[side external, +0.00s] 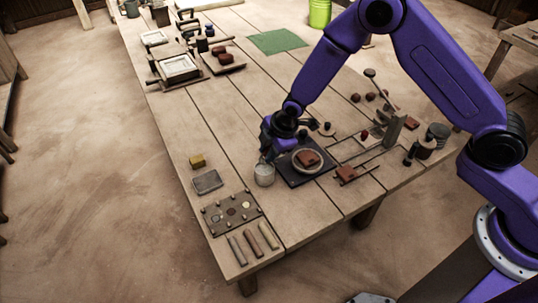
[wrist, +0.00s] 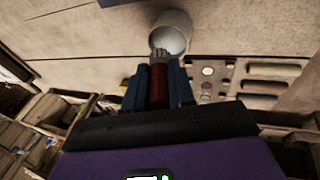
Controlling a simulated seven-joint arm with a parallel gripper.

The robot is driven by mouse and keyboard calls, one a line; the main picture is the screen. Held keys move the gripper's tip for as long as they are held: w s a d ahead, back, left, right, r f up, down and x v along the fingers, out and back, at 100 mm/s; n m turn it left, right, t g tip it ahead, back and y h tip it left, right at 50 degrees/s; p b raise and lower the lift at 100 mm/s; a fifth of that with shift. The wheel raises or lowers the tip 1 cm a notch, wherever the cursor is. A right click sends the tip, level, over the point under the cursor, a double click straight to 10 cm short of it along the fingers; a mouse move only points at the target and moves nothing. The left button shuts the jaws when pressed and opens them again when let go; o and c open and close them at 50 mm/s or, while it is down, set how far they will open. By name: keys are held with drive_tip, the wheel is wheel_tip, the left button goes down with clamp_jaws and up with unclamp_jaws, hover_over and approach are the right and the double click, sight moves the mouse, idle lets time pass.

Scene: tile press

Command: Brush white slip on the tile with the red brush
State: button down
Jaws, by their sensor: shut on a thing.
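My gripper (side external: 268,152) is shut on the red brush (wrist: 158,86), whose red handle lies between the two dark blue fingers in the wrist view. Its pale bristles point at the white cup (wrist: 172,24) and overlap the cup's mouth; I cannot tell whether they touch what is inside. In the side view the cup (side external: 264,178) stands on the table just below my gripper, and the brush is mostly hidden. A red-brown tile (side external: 308,158) lies on a round pale plate (side external: 296,166) on a dark square board (side external: 291,178), right of the cup.
Another red-brown piece (side external: 346,173) lies on a small frame right of the board. A grey metal press-like fixture (side external: 391,132) stands behind it. A plate with coloured dots (side external: 216,221), several sticks (side external: 253,243), a grey pad (side external: 208,181) and a yellow block (side external: 198,161) lie at left.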

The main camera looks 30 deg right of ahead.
drive_tip(key=shift+r, duration=1.65)
drive_tip(key=shift+d, duration=0.1)
drive_tip(key=shift+s+d+r+m, duration=0.2)
drive_tip(key=shift+d+r+m, duration=0.2)
drive_tip(key=s+d+r+m+h, duration=0.2)
drive_tip(key=s+d+r+m, duration=0.15)
drive_tip(key=d+m, duration=0.3)
drive_tip(key=s+d+r+m+g+h, duration=0.1)
drive_tip(key=s+d+r+m+h, duration=0.15)
drive_tip(key=d+r+m, duration=0.4)
drive_tip(key=s+d+r+m+h, duration=0.1)
drive_tip(key=s+d+r+m, duration=0.2)
drive_tip(key=d, duration=0.6)
drive_tip(key=w+a+f+g+y, duration=0.2)
drive_tip(key=w+a+f, duration=0.5)
drive_tip(key=a+f, duration=0.5)
drive_tip(key=shift+w+a+f+m+y, duration=0.15)
drive_tip(key=shift+a+m+y, duration=0.15)
drive_tip(key=shift+a+y, duration=0.45)
